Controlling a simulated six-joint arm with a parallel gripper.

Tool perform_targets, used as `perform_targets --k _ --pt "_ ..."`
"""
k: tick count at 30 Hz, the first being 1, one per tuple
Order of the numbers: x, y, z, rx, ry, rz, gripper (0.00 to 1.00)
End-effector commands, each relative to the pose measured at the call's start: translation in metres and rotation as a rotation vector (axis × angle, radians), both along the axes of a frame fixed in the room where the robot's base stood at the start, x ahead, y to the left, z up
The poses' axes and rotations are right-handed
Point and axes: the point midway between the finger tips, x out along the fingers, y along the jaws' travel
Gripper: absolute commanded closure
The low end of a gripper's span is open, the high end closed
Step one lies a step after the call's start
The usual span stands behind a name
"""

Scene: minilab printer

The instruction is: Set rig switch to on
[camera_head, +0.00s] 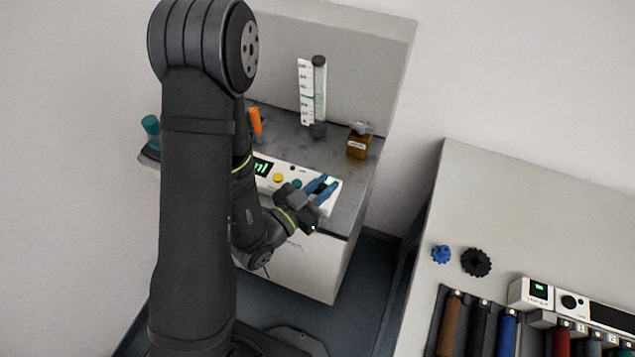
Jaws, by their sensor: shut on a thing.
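The rig is a long white control box (266,182) on the grey bench top. It has a small dark screen with green bars, a yellow button (278,178) and a teal-green button (297,183). My gripper (326,183), with blue fingers, is at the right end of the box. Its fingers are shut on the rig switch there, which is mostly hidden between them. A pale green glow shows by the fingertips. The switch's position cannot be made out. My arm hides the left part of the box.
A clear cylinder (319,90) with a scale card and an amber bottle (357,146) stand behind the box. An orange item (255,122) is by my arm. A second table (500,200) at right holds a blue gear, a black gear and a tool rack.

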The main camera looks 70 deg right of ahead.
Motion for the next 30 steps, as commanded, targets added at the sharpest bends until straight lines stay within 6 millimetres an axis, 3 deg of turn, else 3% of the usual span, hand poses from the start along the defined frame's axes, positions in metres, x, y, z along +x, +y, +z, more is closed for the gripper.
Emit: perform_targets --k 14,15,17,30 --pt "-0.0114 0.0001 0.0001 -0.001 -0.001 -0.004 1.0" --pt "-0.0115 0.0001 0.0001 -0.001 -0.001 -0.004 0.74" --pt "-0.0114 0.0001 0.0001 -0.001 -0.001 -0.003 0.62" --pt "-0.0098 0.0007 -0.0001 -0.001 0.0 0.001 0.62"
